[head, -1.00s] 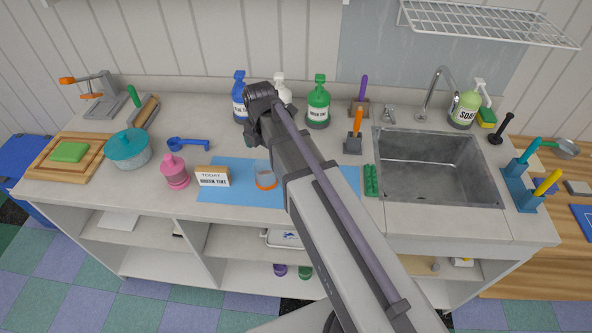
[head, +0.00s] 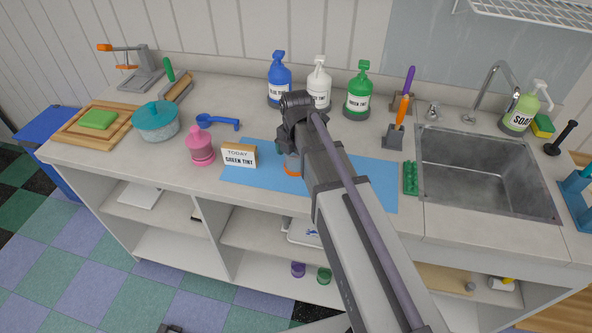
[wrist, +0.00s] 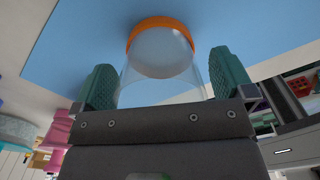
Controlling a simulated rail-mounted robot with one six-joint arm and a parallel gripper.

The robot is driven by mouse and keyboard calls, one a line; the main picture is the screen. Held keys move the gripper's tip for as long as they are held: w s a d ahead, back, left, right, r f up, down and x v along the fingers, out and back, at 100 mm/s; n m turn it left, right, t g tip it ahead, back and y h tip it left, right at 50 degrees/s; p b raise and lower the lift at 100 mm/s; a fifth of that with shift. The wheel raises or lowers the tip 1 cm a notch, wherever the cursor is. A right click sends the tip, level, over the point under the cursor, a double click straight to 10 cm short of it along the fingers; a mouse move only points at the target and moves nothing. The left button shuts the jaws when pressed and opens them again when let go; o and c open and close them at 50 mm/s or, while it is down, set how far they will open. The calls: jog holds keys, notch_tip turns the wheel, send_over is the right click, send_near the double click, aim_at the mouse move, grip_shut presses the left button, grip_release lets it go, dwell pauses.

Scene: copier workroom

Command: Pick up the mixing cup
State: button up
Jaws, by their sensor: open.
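The mixing cup (head: 292,168) is clear with an orange band and is on the blue mat (head: 345,184), mostly hidden behind my arm in the head view. In the wrist view the cup (wrist: 160,62) is between the two green fingers, its orange band at the far end. My gripper (wrist: 158,84) is open, with one finger on each side of the cup. Narrow gaps seem to show between the fingers and the clear wall. The head view hides most of my gripper (head: 284,148).
A "Today: Green Tint" sign (head: 239,156) and a pink bottle (head: 201,146) stand left of the cup. Blue (head: 280,82), white (head: 318,88) and green (head: 358,95) pump bottles stand behind. A green sponge-like piece (head: 411,178) and the sink (head: 485,170) are to the right.

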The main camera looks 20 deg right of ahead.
jog(key=shift+f, duration=0.25)
jog(key=shift+c, duration=0.3)
jog(key=c, duration=1.1)
jog(key=shift+o, duration=0.2)
jog(key=shift+p, duration=0.3)
